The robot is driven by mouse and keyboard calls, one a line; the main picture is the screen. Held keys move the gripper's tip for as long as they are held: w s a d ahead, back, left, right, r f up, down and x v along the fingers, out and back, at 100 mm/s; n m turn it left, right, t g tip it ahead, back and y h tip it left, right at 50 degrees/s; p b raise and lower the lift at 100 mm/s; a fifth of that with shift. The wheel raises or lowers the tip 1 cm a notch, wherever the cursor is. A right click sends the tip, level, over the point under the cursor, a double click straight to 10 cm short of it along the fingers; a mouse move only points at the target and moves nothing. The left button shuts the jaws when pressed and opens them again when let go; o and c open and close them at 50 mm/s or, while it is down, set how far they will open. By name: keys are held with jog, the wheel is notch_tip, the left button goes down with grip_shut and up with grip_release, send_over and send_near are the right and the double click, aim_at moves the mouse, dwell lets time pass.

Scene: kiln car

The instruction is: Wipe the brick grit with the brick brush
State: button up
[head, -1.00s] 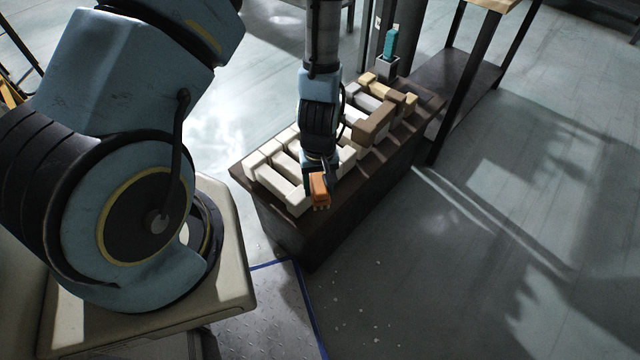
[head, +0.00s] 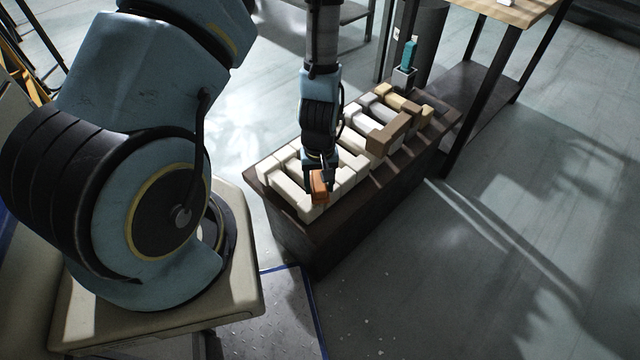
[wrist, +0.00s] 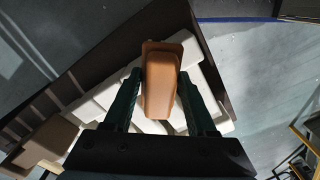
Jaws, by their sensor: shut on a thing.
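The brick brush (head: 320,188) is an orange-brown block held in my gripper (head: 321,178). In the wrist view the brush (wrist: 162,82) sits between the two dark green fingers of my gripper (wrist: 159,78), which are shut on its sides. The brush is over the near end of the kiln car (head: 330,232), at the ends of the cream bricks (head: 292,196). I cannot tell whether it touches them. Its underside is hidden in the wrist view. I cannot make out brick grit on the car. Small pale specks (head: 380,273) lie on the floor in front.
Brown bricks (head: 388,136) and yellowish bricks stand farther along the car. A teal-handled thing (head: 409,54) stands in a grey holder at its far end. A wood-topped table (head: 520,12) with black legs is at upper right. Floor to the right is clear.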

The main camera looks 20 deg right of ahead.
jog(key=shift+w+a, duration=0.5)
jog(key=shift+w, duration=0.4)
jog(key=shift+w+a, duration=0.5)
jog(key=shift+w, duration=0.4)
jog(key=shift+d, duration=0.1)
jog(key=shift+w+d, duration=0.4)
jog(key=shift+d, duration=0.3)
jog(key=shift+w+d, duration=0.45)
jog(key=shift+d, duration=0.25)
jog(key=shift+w+d, duration=0.4)
jog(key=shift+d, duration=0.3)
jog(key=shift+s+d+p, duration=0.15)
jog(key=shift+s+d, duration=0.2)
jog(key=shift+s, duration=0.25)
jog(key=shift+s+d+p, duration=0.2)
jog(key=shift+s+d, duration=0.1)
jog(key=shift+s, duration=0.35)
jog(key=shift+s+d+p, duration=0.15)
jog(key=shift+s+d, duration=0.2)
jog(key=shift+s, duration=0.25)
jog(key=shift+s, duration=0.1)
